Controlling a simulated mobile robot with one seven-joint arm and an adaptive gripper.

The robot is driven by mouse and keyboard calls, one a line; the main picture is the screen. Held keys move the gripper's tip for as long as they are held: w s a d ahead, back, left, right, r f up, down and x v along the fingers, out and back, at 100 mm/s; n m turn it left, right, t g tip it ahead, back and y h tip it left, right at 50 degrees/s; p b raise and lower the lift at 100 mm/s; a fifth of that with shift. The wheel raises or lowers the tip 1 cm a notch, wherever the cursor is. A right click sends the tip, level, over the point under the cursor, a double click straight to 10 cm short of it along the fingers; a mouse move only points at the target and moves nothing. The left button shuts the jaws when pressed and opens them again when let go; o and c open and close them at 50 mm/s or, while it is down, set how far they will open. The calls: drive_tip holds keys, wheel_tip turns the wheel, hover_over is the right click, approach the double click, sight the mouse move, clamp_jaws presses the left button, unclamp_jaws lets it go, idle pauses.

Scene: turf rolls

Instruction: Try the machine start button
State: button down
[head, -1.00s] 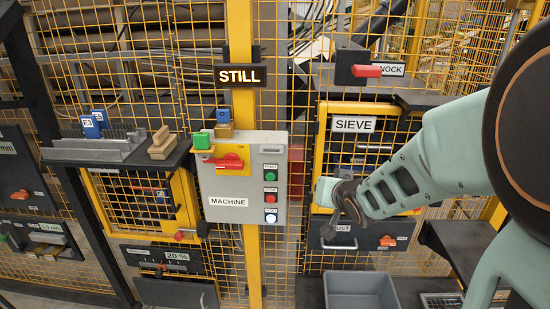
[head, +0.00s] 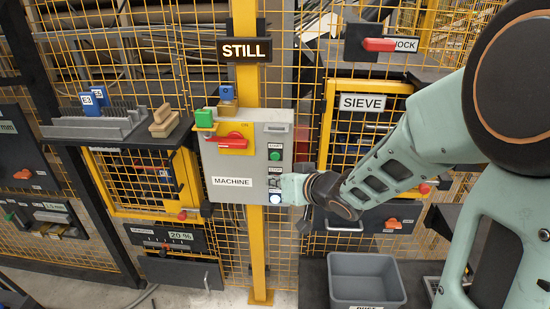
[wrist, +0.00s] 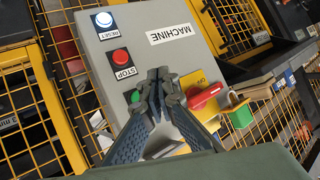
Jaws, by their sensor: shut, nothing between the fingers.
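The grey machine box (head: 225,165) is on a yellow post. Its green START button (head: 275,157) is uppermost, with the STOP label below it and the lit white RESET button (head: 275,198) at the bottom. My gripper (wrist: 158,78) is shut and empty in front of the box. In the head view it covers the red STOP button, which shows in the wrist view (wrist: 120,57). There the green START button (wrist: 136,96) is just left of my fingers and partly hidden. I cannot tell whether the fingers touch the panel.
A red rotary handle (head: 233,142) on a yellow plate and a green block (head: 204,118) sit on the box's left part. A sign reading STILL (head: 243,50) hangs above. A grey bin (head: 366,280) stands below right. Yellow mesh fencing surrounds the box.

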sight(275, 156)
drive_tip(key=shift+w+d+p, duration=0.1)
drive_tip(key=shift+w+p, duration=0.5)
drive_tip(key=shift+w, duration=3.1)
drive_tip(key=shift+w, duration=0.1)
drive_tip(key=shift+w+p, duration=0.3)
drive_tip(key=shift+p, duration=0.05)
drive_tip(key=shift+w+p, duration=0.3)
drive_tip(key=shift+w, duration=0.15)
drive_tip(key=shift+s, duration=0.85)
